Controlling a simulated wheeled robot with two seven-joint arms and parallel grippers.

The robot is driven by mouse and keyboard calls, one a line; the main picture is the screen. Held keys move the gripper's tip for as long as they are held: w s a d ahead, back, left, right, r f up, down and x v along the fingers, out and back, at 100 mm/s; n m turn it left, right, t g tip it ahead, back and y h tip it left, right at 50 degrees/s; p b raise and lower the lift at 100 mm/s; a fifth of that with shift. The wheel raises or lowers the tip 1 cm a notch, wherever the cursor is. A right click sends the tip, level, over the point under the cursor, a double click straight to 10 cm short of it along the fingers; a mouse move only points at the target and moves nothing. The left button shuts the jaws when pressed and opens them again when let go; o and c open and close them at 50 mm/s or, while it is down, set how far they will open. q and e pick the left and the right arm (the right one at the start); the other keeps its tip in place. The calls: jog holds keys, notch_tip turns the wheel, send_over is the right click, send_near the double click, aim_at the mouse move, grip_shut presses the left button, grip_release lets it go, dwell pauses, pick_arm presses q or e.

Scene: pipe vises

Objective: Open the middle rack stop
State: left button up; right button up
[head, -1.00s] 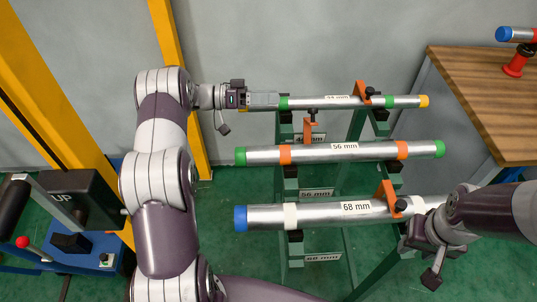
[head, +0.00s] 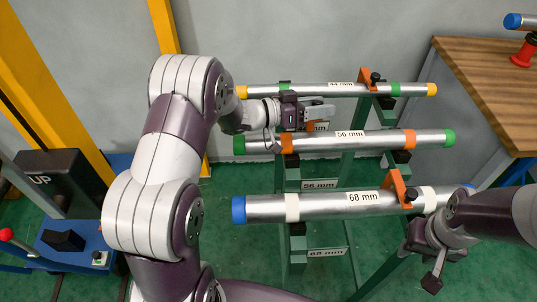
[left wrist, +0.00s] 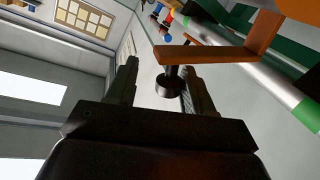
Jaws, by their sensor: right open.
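The middle rack stop is an orange bracket (head: 317,127) above the 56 mm pipe (head: 345,141), mostly hidden by my left gripper (head: 322,110) in the head view. In the left wrist view the orange bracket (left wrist: 205,54) crosses above, with its dark round knob (left wrist: 169,86) between the fingers, nearer the right one. My left gripper (left wrist: 160,88) is open; the fingers stand apart around the knob, and I see no clear grip. My right gripper (head: 418,240) is open near the right end of the 68 mm pipe (head: 330,206), its fingers partly hidden.
The 44 mm pipe (head: 312,90) lies behind, with its own orange stop (head: 366,82). Another orange stop (head: 399,187) stands at the 68 mm pipe. The green rack (head: 345,250) carries the pipes. A wooden bench (head: 480,80) is at right, a yellow post (head: 167,35) at left.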

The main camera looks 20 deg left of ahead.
pick_arm(q)
jog(key=s+f+m+b, duration=0.1)
jog(key=b, duration=0.2)
jog(key=s+d+f+m+b, duration=0.1)
jog(key=s+b, duration=0.1)
jog(key=b, duration=0.2)
jog(key=s+d+f+m+b, duration=0.1)
jog(key=f+b, duration=0.1)
jog(key=b, duration=0.2)
jog(key=shift+s+m+t+h, duration=0.2)
jog(key=shift+m+t+h, duration=0.1)
jog(key=shift+t, duration=0.1)
jog(key=p+v, duration=0.1)
jog(key=v, duration=0.3)
jog(key=r+p+v, duration=0.1)
jog(key=v, duration=0.8)
jog(key=shift+r+p, duration=0.25)
jog(key=shift+p, duration=0.15)
pick_arm(e)
notch_tip(320, 180, down, 10)
jog(key=shift+f, duration=0.2)
pick_arm(q)
jog(key=shift+d, duration=0.1)
